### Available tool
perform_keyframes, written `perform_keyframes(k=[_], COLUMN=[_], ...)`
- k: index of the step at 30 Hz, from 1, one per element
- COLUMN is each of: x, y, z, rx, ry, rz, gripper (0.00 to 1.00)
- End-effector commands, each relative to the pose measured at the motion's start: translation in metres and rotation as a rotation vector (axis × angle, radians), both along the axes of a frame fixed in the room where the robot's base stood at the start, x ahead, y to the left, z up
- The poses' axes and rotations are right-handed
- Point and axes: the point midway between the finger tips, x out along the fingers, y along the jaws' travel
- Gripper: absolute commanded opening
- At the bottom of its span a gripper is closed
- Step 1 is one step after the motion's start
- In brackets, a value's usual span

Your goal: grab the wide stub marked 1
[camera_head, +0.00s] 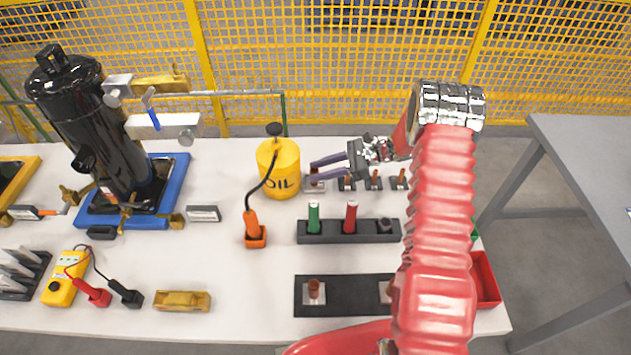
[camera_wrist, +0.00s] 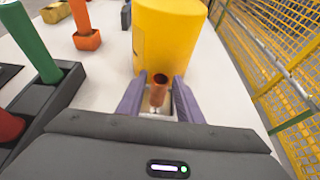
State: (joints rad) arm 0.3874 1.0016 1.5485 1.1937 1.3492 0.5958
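My gripper (camera_head: 312,170) reaches left over the back of the table, beside the yellow oil can. In the wrist view its two purple fingers (camera_wrist: 159,96) stand apart. A copper-coloured stub (camera_wrist: 158,88) with a dark open top shows between the fingertips, with a gap on each side. In the head view the fingers partly hide this stub (camera_head: 315,175) on its pale base. It is at the left end of a row of small stubs (camera_head: 374,180). No number can be read on any stub.
The yellow oil can (camera_head: 279,170) stands close to the fingertips. In front are a dark rack (camera_head: 330,238) with green and red handles, and a black tray (camera_head: 345,295) holding another copper stub (camera_head: 314,289). An orange-handled tool (camera_head: 252,228) stands to the left. Yellow mesh fencing runs behind.

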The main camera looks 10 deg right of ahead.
Motion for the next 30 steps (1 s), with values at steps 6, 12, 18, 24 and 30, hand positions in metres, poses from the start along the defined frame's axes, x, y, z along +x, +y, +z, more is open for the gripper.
perform_keyframes(k=[6,12,18,24,30], x=[0.0001,0.0000,0.0000,0.0001,0.0002], y=[-0.0001,-0.0002,-0.0002,-0.0003,-0.0003], z=[0.0000,0.0001,0.0000,0.0004,0.0014], rx=[0.000,0.000,0.000,0.000,0.000], ry=[0.000,0.000,0.000,0.000,0.000], rz=[0.000,0.000,0.000,0.000,-0.001], gripper=[0.17,0.03,0.00,0.00,0.00])
